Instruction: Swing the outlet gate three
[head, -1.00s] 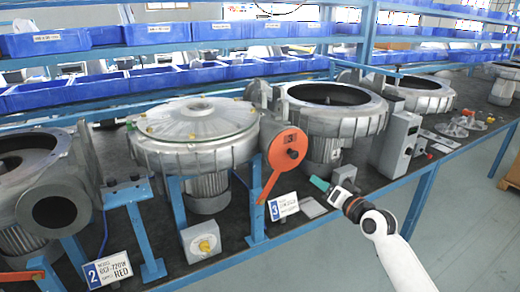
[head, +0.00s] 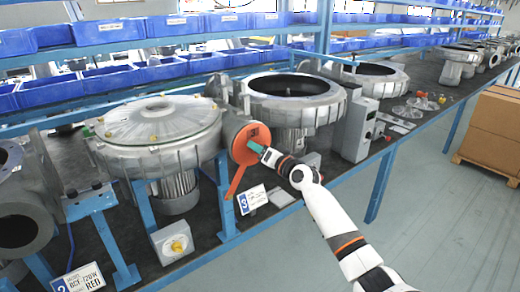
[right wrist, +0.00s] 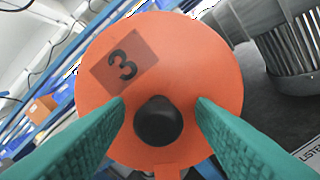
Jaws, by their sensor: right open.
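The outlet gate three is an orange round disc (head: 246,133) with an orange arm hanging down and slightly left, on the outlet of a grey blower. In the right wrist view the orange disc (right wrist: 205,75) fills the middle, with a dark "3" label and a black round knob (right wrist: 158,121). My right gripper (head: 252,146) is in front of the disc. Its green fingers (right wrist: 158,112) are open, one on each side of the knob, with gaps between them and it. My left gripper is not in view.
A sign with a 3 (head: 252,199) stands below the gate. A grey box with a yellow knob (head: 172,242) is at the bench front. Open blowers (head: 292,98) stand to the right. A grey control box (head: 358,130) is right of my gripper. Cardboard boxes (head: 492,130) are on the floor at right.

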